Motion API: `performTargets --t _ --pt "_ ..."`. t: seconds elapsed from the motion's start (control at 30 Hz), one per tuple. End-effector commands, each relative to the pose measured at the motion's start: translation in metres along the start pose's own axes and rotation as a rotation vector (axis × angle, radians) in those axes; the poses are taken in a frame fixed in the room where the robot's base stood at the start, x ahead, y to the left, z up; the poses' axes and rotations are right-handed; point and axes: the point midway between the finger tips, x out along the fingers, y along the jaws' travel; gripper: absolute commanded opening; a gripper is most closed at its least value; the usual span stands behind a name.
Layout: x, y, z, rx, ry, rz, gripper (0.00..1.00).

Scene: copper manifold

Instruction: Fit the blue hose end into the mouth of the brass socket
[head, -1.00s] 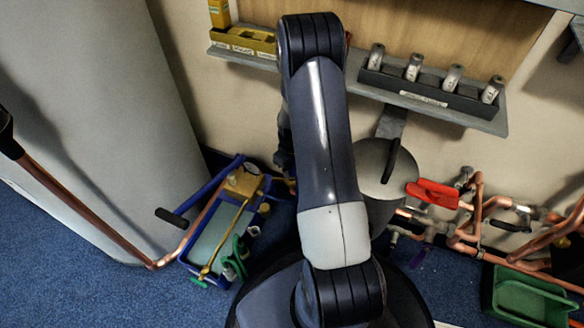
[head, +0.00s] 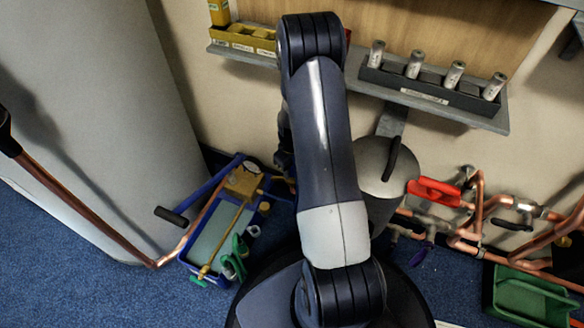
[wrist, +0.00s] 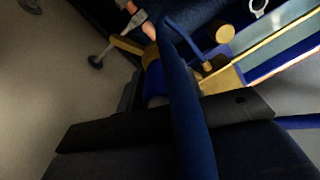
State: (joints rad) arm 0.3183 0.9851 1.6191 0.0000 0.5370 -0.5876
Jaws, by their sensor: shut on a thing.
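My gripper (wrist: 158,100) shows in the wrist view, with its dark jaws around a short blue piece (wrist: 155,80), which looks like the hose end. The blue hose (wrist: 188,115) runs up the middle of the wrist view in front of the jaws. A brass fitting (wrist: 150,55), which looks like the socket, lies just beyond the blue piece. I cannot tell whether they touch or whether the end is inside the mouth. In the head view my arm hides most of the gripper and the socket.
A grey canister (head: 378,165) stands close on the right. Copper pipes with a red handle (head: 434,191) lie further right. A shelf with a dark rack (head: 432,92) overhangs behind.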

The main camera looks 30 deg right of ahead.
Motion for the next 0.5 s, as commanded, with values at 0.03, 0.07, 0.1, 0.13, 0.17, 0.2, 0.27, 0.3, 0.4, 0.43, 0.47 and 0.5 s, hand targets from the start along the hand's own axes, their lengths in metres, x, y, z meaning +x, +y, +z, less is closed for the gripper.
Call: performTargets --t 0.03,0.07,0.1,0.13,0.17,0.2,0.27,0.3,0.4,0.43,0.47,0.5 --pt "0.0018 0.0001 -0.0002 0.000 0.000 0.000 0.07" --pt "0.0024 0.0001 -0.0002 0.000 0.000 0.000 0.07" --pt "0.0032 0.0001 -0.0002 0.000 0.001 0.000 0.07" --pt "0.0038 0.0001 -0.0002 0.000 0.001 0.000 0.07" --pt "0.0044 0.0001 -0.0002 0.000 0.001 0.000 0.07" --pt "0.0052 0.0001 -0.0002 0.000 0.001 0.000 0.07" --pt "0.0065 0.0001 -0.0002 0.000 0.001 0.000 0.07" --pt "0.0073 0.0001 -0.0002 0.000 0.001 0.000 0.07" --pt "0.0089 0.0002 -0.0002 0.000 0.001 0.000 0.07" --pt "0.0091 0.0002 -0.0002 0.000 0.001 0.000 0.07" --pt "0.0092 0.0002 -0.0003 0.000 0.001 0.000 0.07" --pt "0.0092 0.0002 -0.0002 0.000 0.001 0.000 0.07"
